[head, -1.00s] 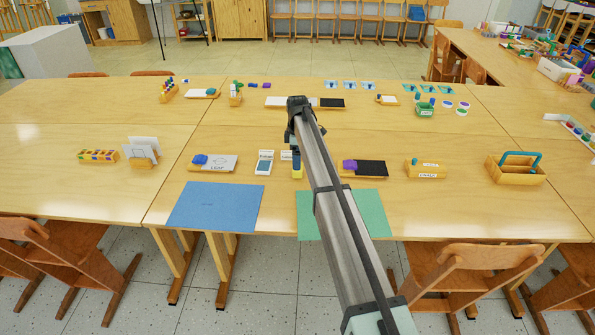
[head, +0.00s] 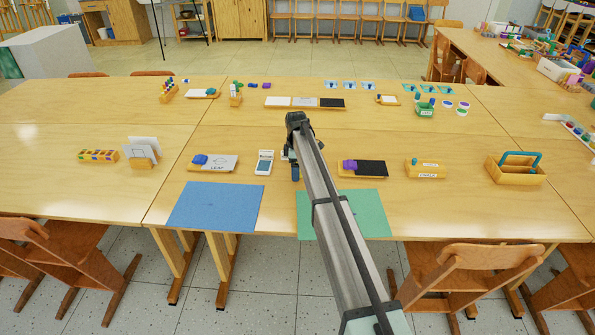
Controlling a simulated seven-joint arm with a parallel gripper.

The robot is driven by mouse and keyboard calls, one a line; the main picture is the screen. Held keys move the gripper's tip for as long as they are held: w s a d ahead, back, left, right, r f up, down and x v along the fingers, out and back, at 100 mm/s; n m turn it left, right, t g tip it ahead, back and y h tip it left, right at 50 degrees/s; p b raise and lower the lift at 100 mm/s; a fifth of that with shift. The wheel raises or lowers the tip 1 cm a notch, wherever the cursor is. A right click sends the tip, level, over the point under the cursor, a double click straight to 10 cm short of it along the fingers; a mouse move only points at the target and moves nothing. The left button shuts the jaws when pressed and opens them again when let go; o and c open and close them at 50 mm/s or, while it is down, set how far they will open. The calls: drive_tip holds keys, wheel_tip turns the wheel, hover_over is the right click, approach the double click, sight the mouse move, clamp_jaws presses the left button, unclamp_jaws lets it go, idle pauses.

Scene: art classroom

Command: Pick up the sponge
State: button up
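My gripper (head: 295,174) is low over the middle of the front table, between a white card-like item and the tray with a black panel. It is small and dark here, and its fingers cannot be made out, so I cannot tell whether it is open or shut. No sponge can be identified for certain. A blue block (head: 200,160) lies on a tray at left, and a purple block (head: 349,166) lies on the tray with the black panel (head: 371,168) at right. What lies directly under or behind my gripper is hidden.
A blue mat (head: 215,206) and a green mat (head: 367,213) lie at the front edge. A white card-like item (head: 264,162) is left of my gripper. A chalk box (head: 425,169) and a wooden caddy (head: 516,170) stand at right.

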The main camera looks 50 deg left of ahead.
drive_tip(key=c, duration=0.9)
drive_tip(key=shift+r, duration=0.1)
wheel_tip(320, 180, up, 10)
drive_tip(key=shift+f, duration=0.1)
